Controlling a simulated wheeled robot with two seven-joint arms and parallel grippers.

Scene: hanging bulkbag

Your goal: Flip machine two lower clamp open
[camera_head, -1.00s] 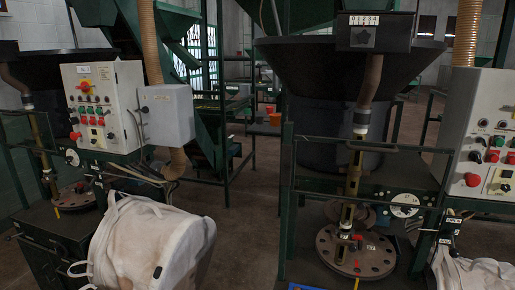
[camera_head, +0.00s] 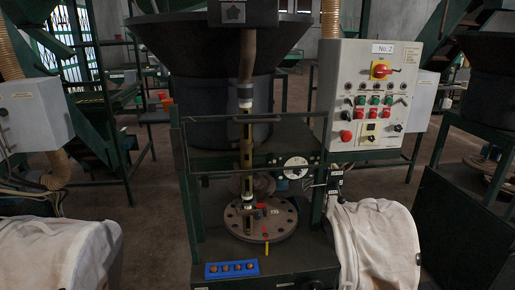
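Machine two's control panel (camera_head: 371,100), labelled "No. 2", stands right of the middle. A small dark clamp-like part (camera_head: 335,184) with a white label sits below its left edge, beside the white bulk bag (camera_head: 376,240). It is too small to tell whether this is the lower clamp or whether it is open or shut. The machine's black hopper (camera_head: 215,65) is above a round metal plate with holes (camera_head: 260,222). Neither of my grippers shows.
A blue strip (camera_head: 232,269) with several round knobs lies on the machine's front ledge. Another white bag (camera_head: 60,250) and a grey box (camera_head: 35,115) are at the left. A dark machine (camera_head: 465,225) stands at the right. Floor shows between the machines.

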